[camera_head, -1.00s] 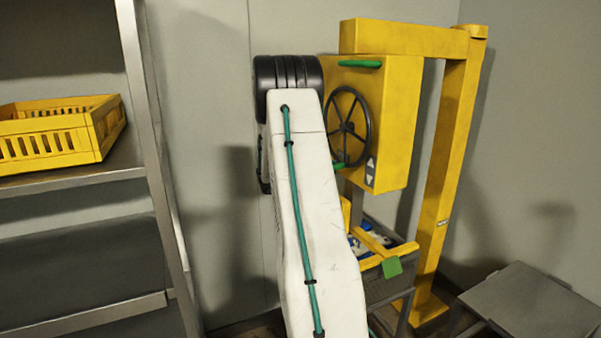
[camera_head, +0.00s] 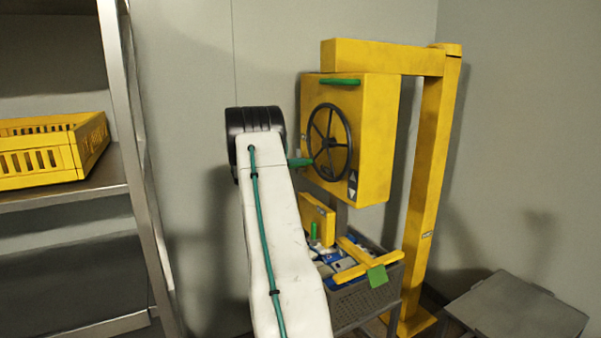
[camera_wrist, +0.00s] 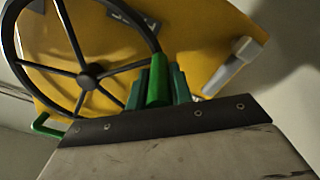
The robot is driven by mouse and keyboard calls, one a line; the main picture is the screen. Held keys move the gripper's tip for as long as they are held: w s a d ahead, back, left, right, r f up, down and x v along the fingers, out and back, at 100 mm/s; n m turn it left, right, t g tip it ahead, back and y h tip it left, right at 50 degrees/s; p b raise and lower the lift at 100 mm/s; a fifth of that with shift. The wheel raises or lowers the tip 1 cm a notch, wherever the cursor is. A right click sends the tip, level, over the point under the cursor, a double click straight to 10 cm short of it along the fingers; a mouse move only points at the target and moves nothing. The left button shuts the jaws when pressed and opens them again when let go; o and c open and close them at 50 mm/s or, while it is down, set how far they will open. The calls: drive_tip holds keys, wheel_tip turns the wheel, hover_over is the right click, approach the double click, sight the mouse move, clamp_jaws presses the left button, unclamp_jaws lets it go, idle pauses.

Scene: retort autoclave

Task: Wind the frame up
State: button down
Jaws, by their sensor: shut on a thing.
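A black spoked handwheel (camera_head: 328,121) sits on the front of a yellow winch box (camera_head: 377,140), which hangs from a yellow post and beam (camera_head: 390,58). The box carries up and down arrow marks. The wheel's green crank handle (camera_wrist: 158,80) stands between the green fingers of my gripper (camera_wrist: 160,92) in the wrist view. My gripper is shut on this handle, at the wheel's left side in the head view. My arm hides part of the gripper there. A yellow frame (camera_head: 368,268) with a green tab sits below the box, over a dark basket (camera_head: 365,300).
A yellow crate (camera_head: 45,160) stands on a metal shelf rack at the left. A grey low table (camera_head: 520,305) is at the bottom right. Packets lie in the basket. A green bar handle (camera_head: 338,82) is on the box's upper front.

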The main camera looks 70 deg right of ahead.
wheel_tip(320, 180, up, 6)
drive_tip(key=w+d+m, duration=0.2)
drive_tip(key=m, duration=0.3)
drive_tip(key=shift+m, duration=0.4)
drive_tip(key=shift+w, duration=0.1)
drive_tip(key=c, duration=1.3)
unclamp_jaws()
drive_tip(key=shift+o, duration=0.2)
drive_tip(key=v, duration=0.7)
drive_tip(key=shift+w+a, duration=0.25)
drive_tip(key=shift+a, duration=0.05)
